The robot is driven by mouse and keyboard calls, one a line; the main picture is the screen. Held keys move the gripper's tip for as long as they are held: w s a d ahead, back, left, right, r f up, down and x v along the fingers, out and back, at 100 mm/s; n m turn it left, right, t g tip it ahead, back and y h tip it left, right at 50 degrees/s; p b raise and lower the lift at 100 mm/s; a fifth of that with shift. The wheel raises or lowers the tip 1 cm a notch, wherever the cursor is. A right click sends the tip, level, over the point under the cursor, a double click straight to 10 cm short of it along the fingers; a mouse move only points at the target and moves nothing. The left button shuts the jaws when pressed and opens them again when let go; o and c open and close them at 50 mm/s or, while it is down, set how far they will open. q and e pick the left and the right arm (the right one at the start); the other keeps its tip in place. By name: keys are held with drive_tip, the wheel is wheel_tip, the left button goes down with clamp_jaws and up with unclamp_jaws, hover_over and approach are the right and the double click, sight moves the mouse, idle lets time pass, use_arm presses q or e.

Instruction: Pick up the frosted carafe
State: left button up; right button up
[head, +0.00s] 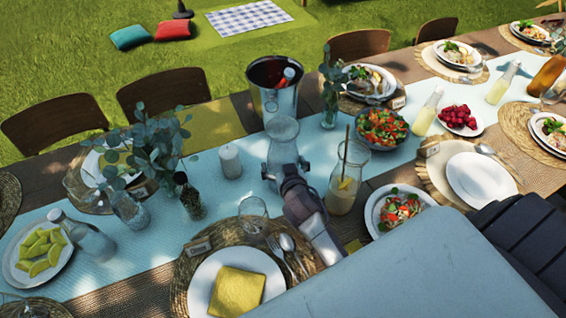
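The frosted carafe (283,132), pale and translucent with a flared rim, stands upright on the light blue runner near the middle of the head view. My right gripper (285,168) is at the near side of its lower body. The fingers are spread, one on the left and one on the right of the carafe. Contact between the fingers and the glass cannot be made out. The gripper and wrist hide part of the carafe's base. My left gripper is not in view.
A metal ice bucket (272,103) stands close behind the carafe. A drinking glass (253,214) and a plate with a yellow napkin (237,283) are in front.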

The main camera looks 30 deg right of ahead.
drive_tip(key=shift+c, duration=0.2)
drive_tip(key=c, duration=1.3)
drive_tip(key=shift+w+r, duration=0.1)
drive_tip(key=shift+w, duration=0.05)
drive_tip(key=shift+c, duration=0.8)
drive_tip(key=shift+r, duration=0.1)
